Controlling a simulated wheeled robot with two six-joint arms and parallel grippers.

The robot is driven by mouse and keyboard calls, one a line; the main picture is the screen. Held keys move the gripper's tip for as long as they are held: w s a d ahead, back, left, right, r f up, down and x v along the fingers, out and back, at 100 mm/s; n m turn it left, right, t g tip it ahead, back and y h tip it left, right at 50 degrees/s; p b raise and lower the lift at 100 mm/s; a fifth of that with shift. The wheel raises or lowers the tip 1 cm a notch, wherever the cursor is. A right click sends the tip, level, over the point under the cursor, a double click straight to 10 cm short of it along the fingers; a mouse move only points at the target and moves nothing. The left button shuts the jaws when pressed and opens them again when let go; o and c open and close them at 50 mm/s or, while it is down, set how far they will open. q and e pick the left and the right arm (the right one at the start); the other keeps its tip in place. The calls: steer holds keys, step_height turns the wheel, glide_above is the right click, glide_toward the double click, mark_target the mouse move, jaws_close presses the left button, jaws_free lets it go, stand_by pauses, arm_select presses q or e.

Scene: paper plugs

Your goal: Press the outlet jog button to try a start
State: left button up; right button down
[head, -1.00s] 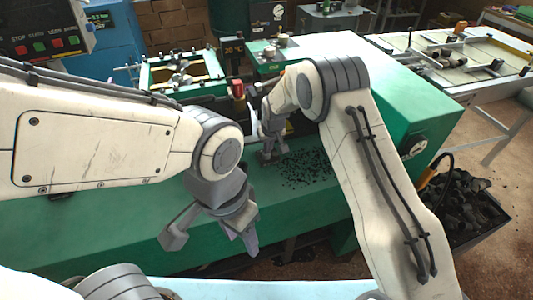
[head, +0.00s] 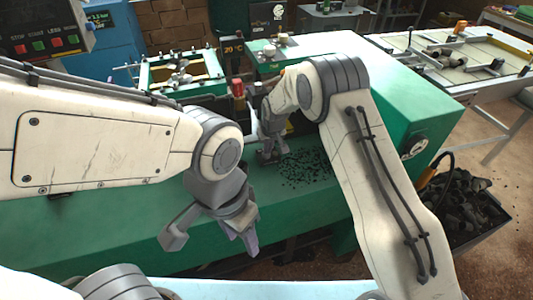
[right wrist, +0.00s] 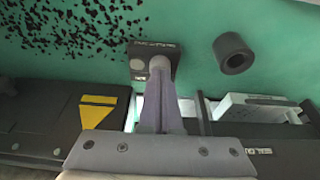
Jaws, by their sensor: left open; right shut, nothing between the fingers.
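A small dark box (right wrist: 143,52) with pale lettering too blurred to read and a round grey button (right wrist: 137,64) sits on the green surface in the right wrist view. It is likely the outlet jog box. My right gripper (right wrist: 160,66) is shut and empty, its fingertips over the box, just right of the button in the picture. Whether they touch the box I cannot tell. In the head view my right gripper (head: 269,150) points down at the green machine (head: 120,235), the box mostly hidden beneath it. My left gripper (head: 211,240) is open and empty over the machine's front edge.
Black crumbs (head: 306,166) lie beside the right gripper. A dark ring-like cylinder (right wrist: 233,53) stands near the box. A red-topped part (head: 238,89) rises behind the gripper. A button panel (head: 45,40) hangs at upper left. A bin of dark chunks (head: 465,205) stands at right.

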steer(key=shift+f+b, duration=0.4)
steer(key=shift+f, duration=0.4)
stand_by(0.5)
steer(key=shift+r+p, duration=0.6)
steer(key=shift+r, duration=0.45)
steer(key=shift+r+p, duration=1)
steer(key=shift+r, duration=0.55)
